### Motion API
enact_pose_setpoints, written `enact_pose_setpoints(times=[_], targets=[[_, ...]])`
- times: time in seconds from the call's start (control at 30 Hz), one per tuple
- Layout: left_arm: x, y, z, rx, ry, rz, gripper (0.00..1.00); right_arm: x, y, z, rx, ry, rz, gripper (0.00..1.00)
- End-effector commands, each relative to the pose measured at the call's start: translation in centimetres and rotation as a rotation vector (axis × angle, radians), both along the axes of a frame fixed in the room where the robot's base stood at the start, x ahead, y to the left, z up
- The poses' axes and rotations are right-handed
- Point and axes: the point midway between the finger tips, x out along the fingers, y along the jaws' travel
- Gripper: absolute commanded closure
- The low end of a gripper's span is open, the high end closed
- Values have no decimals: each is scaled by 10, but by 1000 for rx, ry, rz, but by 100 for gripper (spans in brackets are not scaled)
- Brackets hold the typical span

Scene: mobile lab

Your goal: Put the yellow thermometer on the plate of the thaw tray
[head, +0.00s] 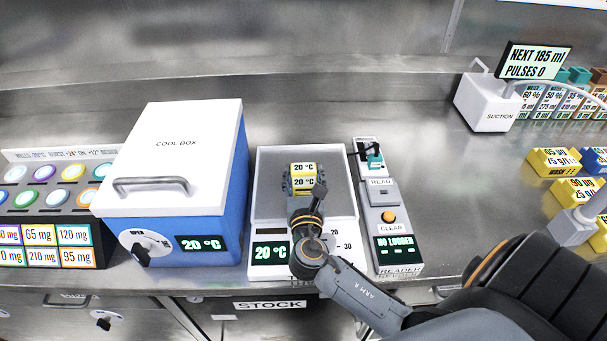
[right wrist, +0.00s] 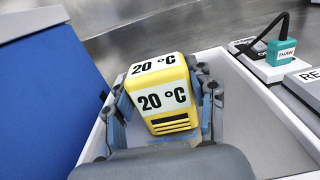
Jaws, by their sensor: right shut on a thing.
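The yellow thermometer (head: 304,170) reads 20 °C on its faces and shows over the thaw tray. My right gripper (head: 303,182) is shut on it. In the right wrist view the thermometer (right wrist: 160,97) stands upright between the two fingers (right wrist: 166,105). The thaw tray (head: 266,165) is a pale, shallow box with a grey plate (head: 268,200) and a 20 °C display at its front. I cannot tell whether the thermometer's underside touches the plate, as the gripper hides it. My left gripper is not in view.
The blue and white cool box (head: 172,160) stands close on the tray's left. The reader (head: 390,215), showing NO LOGGER, stands close on its right, with a teal THAW plug (head: 374,160). The suction unit (head: 490,103) and coloured blocks (head: 553,161) are farther right.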

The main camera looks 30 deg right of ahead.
Motion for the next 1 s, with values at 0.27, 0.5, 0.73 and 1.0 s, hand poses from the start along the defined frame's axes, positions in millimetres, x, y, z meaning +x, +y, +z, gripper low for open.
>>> enact_pose_setpoints(times=[0.27,0.5,0.73,1.0], targets=[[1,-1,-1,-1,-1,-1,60,0,0,-3,0,0,0,37],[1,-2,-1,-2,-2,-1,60,0,0,-2,0,0,0,22],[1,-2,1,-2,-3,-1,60,-1,1,2,1,-1,0,22],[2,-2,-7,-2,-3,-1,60,-42,26,-2,3,3,2,22]])
